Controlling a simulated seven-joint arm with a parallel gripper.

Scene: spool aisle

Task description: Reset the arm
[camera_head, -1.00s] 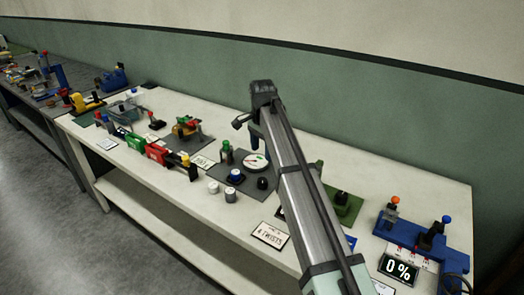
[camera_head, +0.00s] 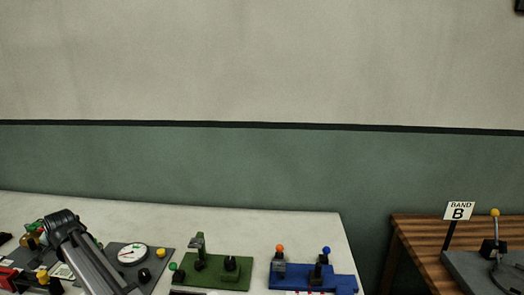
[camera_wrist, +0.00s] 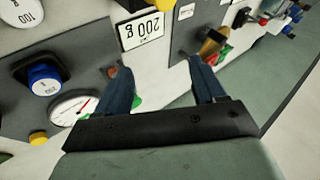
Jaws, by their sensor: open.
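My arm reaches over the white bench at the lower left of the head view, its dark upper joint (camera_head: 62,222) in front of the devices there. My gripper (camera_wrist: 158,78) shows in the wrist view, with its two blue fingers spread apart and nothing between them. It hangs above the bench near a white card marked 200 g (camera_wrist: 140,30). The fingertips do not show in the head view.
A dial gauge (camera_head: 132,254) stands on a grey plate near my arm. A green-based device (camera_head: 225,280) and a blue device (camera_head: 330,283) stand further right. A wooden table (camera_head: 420,232) with a BAND B sign (camera_head: 459,211) is beyond a gap. The bench's back strip is clear.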

